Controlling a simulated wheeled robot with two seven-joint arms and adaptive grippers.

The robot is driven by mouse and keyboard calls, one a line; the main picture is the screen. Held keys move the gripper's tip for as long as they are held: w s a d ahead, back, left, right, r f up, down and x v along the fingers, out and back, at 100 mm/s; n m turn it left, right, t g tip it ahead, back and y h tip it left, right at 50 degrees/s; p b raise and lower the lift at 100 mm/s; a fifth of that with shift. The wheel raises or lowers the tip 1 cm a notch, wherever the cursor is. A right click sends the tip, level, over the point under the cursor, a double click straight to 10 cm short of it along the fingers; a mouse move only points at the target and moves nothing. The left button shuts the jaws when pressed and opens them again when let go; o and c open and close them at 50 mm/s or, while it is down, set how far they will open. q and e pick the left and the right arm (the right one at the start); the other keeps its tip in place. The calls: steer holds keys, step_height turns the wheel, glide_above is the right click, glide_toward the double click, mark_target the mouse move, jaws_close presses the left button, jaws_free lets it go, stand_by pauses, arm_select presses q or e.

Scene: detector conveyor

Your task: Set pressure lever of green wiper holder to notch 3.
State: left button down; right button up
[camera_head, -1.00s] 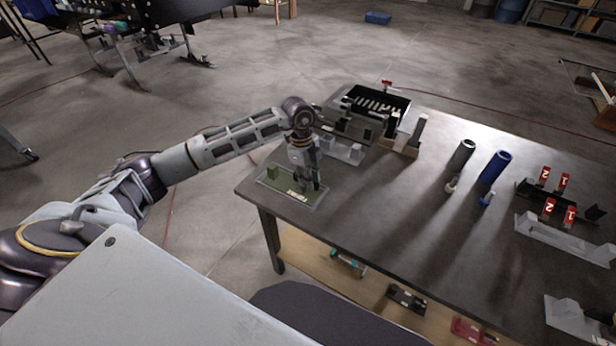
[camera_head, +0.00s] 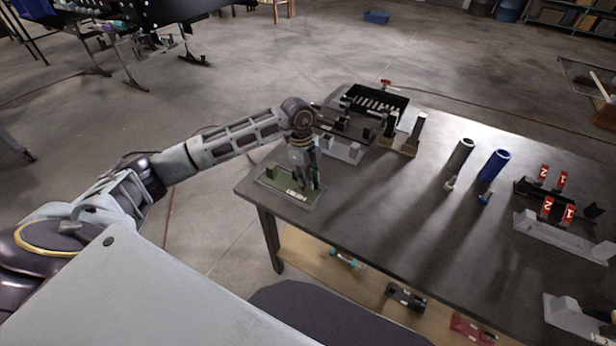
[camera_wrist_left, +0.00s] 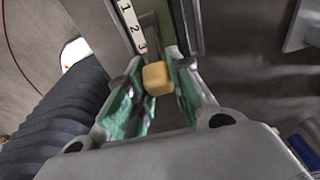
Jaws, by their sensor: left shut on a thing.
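The green wiper holder (camera_head: 276,186) lies in a pale tray at the table's near left corner, with an upright green block at its left end. In the left wrist view, its white scale strip (camera_wrist_left: 132,27) shows 1, 2 and 3, with 3 nearest my fingers. The lever's yellow-orange knob (camera_wrist_left: 157,78) sits between my finger pads, just beyond the 3 end of the strip. My left gripper (camera_head: 305,184) points down over the holder's right part and is shut on the knob; it also shows in the left wrist view (camera_wrist_left: 158,82). The notch under the lever is hidden.
Grey fixtures (camera_head: 342,150) and a black box with white slats (camera_head: 376,104) stand behind the gripper. A grey tube (camera_head: 460,157) and a blue tube (camera_head: 495,166) stand mid-table, with red numbered tags (camera_head: 548,207) farther right. The table's front middle is clear.

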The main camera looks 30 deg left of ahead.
arm_select(q)
steer(key=shift+s+d+f, duration=0.2)
steer(key=shift+d, duration=0.05)
stand_by(0.9)
steer(key=c, duration=1.2)
jaws_free()
steer(key=shift+w, duration=0.1)
steer(key=shift+c, duration=0.2)
steer(key=shift+r, duration=0.1)
steer(key=shift+a+r, duration=0.1)
steer(key=shift+a, duration=0.05)
steer(key=shift+w+r, duration=0.1)
steer(key=shift+r, duration=0.3)
step_height(320, 180, up, 11)
steer(key=a, duration=0.1)
steer(key=shift+a, duration=0.3)
steer(key=shift+f, duration=0.1)
